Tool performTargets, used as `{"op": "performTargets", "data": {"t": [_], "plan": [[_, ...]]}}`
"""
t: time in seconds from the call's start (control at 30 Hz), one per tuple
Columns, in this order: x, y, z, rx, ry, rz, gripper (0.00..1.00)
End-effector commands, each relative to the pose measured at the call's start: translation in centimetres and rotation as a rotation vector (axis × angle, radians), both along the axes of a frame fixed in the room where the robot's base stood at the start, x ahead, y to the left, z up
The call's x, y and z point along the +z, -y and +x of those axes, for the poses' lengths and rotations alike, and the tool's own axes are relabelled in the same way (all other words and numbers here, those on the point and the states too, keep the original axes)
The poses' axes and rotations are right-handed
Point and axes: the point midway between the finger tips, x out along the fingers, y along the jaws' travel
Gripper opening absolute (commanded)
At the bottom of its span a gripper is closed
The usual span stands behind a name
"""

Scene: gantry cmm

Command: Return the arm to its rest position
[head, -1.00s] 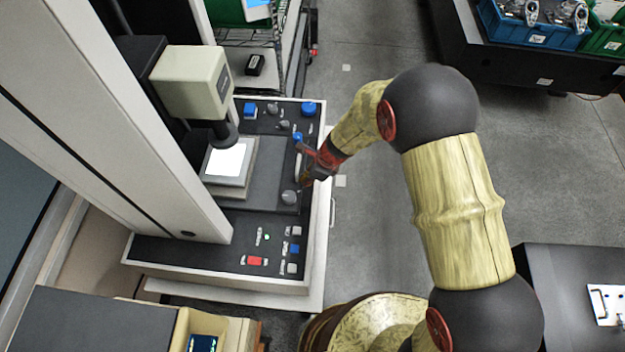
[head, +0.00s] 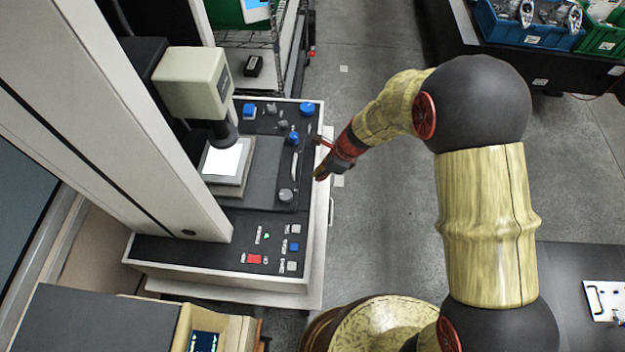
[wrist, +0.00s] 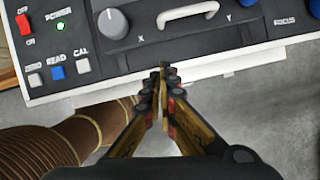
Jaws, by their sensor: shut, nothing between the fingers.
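My gripper (head: 320,174) is at the right edge of the measuring machine's control panel in the head view, apart from the knobs. In the wrist view my gripper (wrist: 163,72) has its fingertips together with nothing between them. They point at the panel's front edge, below the white handle (wrist: 188,15). My arm is bent, reaching left from the large dark joint at the upper right of the head view.
The machine's panel (head: 212,253) carries knobs, a blue-topped lever (head: 292,138) and a red switch (head: 254,259). Grey floor (head: 375,215) lies clear right of it. A dark bench (head: 565,262) stands at lower right, and blue (head: 520,35) and green bins at upper right.

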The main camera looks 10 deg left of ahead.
Motion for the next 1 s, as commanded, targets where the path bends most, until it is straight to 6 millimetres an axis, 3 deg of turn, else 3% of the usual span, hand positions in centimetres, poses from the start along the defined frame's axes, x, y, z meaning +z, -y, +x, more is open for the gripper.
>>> {"op": "performTargets", "data": {"t": [0.1, 0.23, 0.67, 0.83, 1.0], "plan": [[2.0, 0.8, 0.0, -0.001, 0.003, 0.001, 0.00], [3.2, 1.3, 0.0, -0.002, 0.002, 0.001, 0.00], [3.8, 1.5, -0.1, 0.023, 0.009, -0.001, 0.00], [3.5, 1.7, -1.3, 0.229, 0.048, -0.008, 0.00], [3.4, 3.6, -5.6, 0.581, 0.070, -0.032, 0.00]]}}
